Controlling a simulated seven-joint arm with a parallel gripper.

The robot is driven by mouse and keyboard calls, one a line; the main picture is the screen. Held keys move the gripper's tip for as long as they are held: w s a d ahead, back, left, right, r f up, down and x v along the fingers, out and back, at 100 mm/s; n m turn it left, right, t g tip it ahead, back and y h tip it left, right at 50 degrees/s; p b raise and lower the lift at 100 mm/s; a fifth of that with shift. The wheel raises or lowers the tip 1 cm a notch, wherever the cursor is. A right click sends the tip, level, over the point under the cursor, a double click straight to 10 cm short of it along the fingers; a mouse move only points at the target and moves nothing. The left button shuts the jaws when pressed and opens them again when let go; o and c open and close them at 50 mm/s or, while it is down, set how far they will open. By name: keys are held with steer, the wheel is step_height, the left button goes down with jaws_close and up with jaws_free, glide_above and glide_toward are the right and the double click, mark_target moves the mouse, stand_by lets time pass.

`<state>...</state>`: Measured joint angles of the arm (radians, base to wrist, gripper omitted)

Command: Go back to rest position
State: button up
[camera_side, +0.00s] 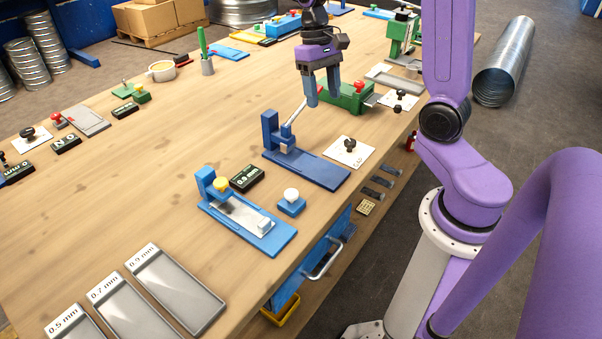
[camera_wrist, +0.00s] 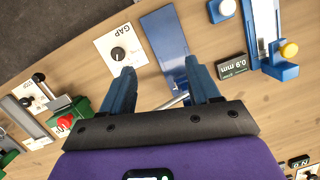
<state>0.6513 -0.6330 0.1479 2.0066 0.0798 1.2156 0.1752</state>
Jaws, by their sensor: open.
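My gripper (camera_side: 321,92) hangs over the workbench (camera_side: 150,190), pointing down, with its two blue fingers apart. In the wrist view the open fingers of my gripper (camera_wrist: 160,90) frame the bench top, with nothing seen held between them. Below and left of it in the side view stands a blue fixture (camera_side: 318,172) with a flat base and an upright at its left end. A light rod (camera_side: 296,112) slants up from this fixture toward my gripper, its top end just left of the fingers. I cannot tell whether the rod touches a finger.
A green device with a red knob (camera_side: 358,88) stands close right of my gripper. A white GAP card with a black knob (camera_side: 348,154), a black 0.9 mm block (camera_side: 247,178) and a blue fixture with a yellow knob (camera_side: 222,184) lie nearer. The bench's left middle is clear.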

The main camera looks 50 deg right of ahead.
steer(key=s+a+n+t, duration=0.1)
steer(key=s+a+n, duration=0.3)
steer(key=s, duration=0.3)
steer(key=s+a+f+n+t, duration=0.1)
steer(key=s+a+n, duration=0.3)
steer(key=s+n, duration=0.2)
steer(key=s+a+n, duration=0.4)
steer(key=s+n, duration=0.1)
steer(key=s, duration=0.2)
steer(key=shift+s+a+f+t+h, duration=0.2)
steer(key=shift+s+t+h, duration=0.1)
steer(key=shift+t, duration=0.1)
